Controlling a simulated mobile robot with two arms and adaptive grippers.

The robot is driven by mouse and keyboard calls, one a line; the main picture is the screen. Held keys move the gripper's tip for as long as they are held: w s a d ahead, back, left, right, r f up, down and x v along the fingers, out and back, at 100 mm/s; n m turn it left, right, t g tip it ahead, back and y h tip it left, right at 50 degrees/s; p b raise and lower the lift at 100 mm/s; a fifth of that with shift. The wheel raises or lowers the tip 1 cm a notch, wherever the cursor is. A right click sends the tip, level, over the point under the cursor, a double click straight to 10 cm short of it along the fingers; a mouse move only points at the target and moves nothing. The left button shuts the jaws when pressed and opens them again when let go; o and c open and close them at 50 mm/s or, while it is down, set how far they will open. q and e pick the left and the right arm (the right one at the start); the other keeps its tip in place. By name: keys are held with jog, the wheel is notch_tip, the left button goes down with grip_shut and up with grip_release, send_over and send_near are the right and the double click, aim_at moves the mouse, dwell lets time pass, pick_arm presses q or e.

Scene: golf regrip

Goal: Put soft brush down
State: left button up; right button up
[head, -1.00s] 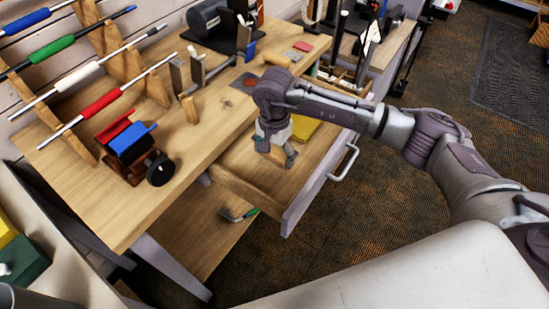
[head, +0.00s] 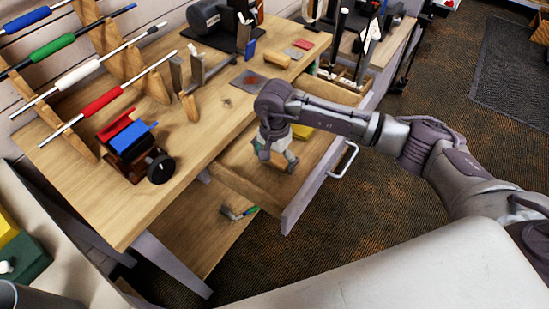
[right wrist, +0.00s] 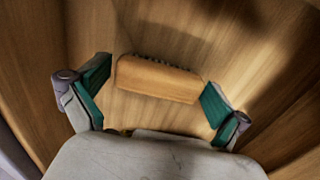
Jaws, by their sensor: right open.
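The soft brush (right wrist: 157,80) is a wooden block with a row of dark bristles along its far edge in the right wrist view. It lies on the wooden floor of the open drawer (head: 233,184). My right gripper (head: 278,158) reaches down into the drawer. In the right wrist view its green-padded fingers (right wrist: 156,82) are spread at either end of the brush, with a gap on the left; the right pad is very close to the brush's end. In the head view the gripper mostly hides the brush. My left gripper is not in view.
The drawer has a grey front with a metal handle (head: 343,160). The bench above holds a small vise (head: 134,148), a club rack (head: 104,40) and a wooden block (head: 277,58).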

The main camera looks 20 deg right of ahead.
aim_at(274, 158)
jog(key=shift+r, duration=0.5)
notch_tip(274, 158, up, 11)
jog(key=b, duration=0.1)
jog(key=shift+r+b, duration=0.2)
jog(key=shift+b, duration=0.15)
